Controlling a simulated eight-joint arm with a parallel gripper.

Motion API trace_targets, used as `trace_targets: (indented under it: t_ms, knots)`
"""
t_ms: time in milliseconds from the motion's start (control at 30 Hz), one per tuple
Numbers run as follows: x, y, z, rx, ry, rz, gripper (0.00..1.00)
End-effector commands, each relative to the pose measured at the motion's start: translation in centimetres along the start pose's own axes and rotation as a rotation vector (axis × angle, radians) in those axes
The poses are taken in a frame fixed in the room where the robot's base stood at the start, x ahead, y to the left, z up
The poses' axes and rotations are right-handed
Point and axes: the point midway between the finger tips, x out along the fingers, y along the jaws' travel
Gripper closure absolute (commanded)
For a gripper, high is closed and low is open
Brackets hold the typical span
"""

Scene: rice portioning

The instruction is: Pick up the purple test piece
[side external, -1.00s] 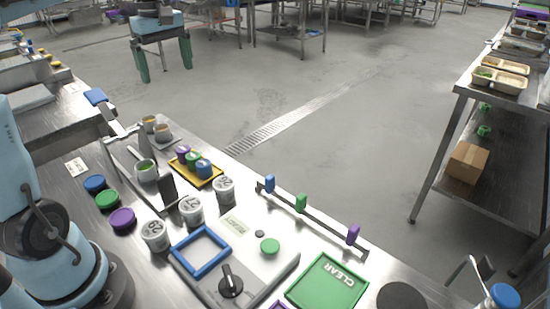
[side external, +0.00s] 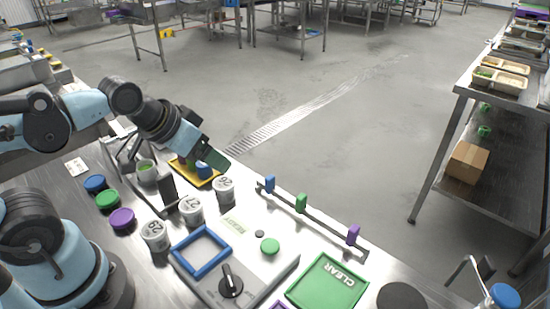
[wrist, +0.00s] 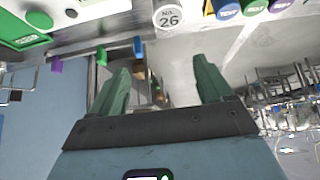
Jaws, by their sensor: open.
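The purple test piece (wrist: 281,5) shows at the top right edge of the wrist view, partly cut off. It stands in a row beside the green test piece (wrist: 255,6) and the blue test piece (wrist: 228,9). In the side view the blue piece (side external: 203,170) shows on a yellow tray (side external: 209,183), while my gripper and wrist hide the purple piece. My gripper (side external: 219,161) is tilted down above the tray in the side view. Its green fingers (wrist: 163,70) are wide apart and empty in the wrist view, away from the purple piece.
Several labelled white pots, one marked 26 (side external: 224,189), stand near the tray. A rail with blue, green and purple tabs (side external: 302,202) lies to the right. Coloured discs (side external: 108,199) lie at left. A thin metal frame with a dark block (side external: 167,186) stands close by.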

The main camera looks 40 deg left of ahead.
Motion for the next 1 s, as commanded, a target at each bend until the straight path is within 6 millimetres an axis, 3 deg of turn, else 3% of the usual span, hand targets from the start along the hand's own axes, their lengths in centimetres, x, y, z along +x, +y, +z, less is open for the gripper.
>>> trace_targets:
  t_ms: [533,767,1000]
  knots:
    - [0.2,-0.7,-0.4,-0.046,-0.045,-0.044,0.29]
    - [1.3,-4.1,-1.8,-0.251,-0.180,-0.273,0.29]
    - [2.6,-8.1,-3.7,-0.517,-0.212,-0.619,0.29]
